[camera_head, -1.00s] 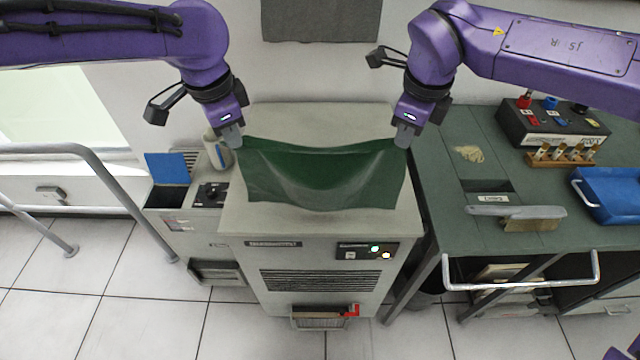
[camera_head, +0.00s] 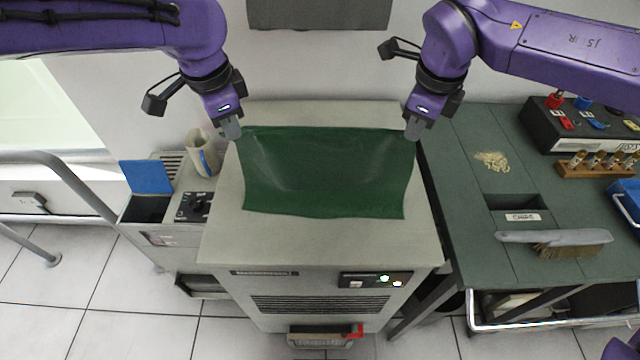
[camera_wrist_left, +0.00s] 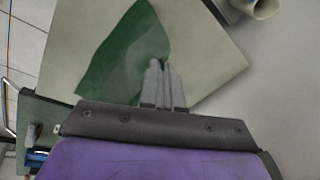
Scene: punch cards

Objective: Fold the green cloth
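The green cloth (camera_head: 325,175) is spread over the top of the grey machine (camera_head: 225,235) in the head view, with its far edge nearly straight. My left gripper (camera_head: 232,136) is at the cloth's far left corner. My right gripper (camera_head: 412,134) is at its far right corner. Both look closed on those corners, though the fingertips are small in the head view. The left wrist view shows the left gripper (camera_wrist_left: 161,68) with its fingers close together at the edge of the cloth (camera_wrist_left: 125,60).
A green workbench (camera_head: 455,180) stands on the right, with a brush (camera_head: 555,238), a vial rack (camera_head: 598,163) and a black box (camera_head: 575,125). The machine's near top is bare.

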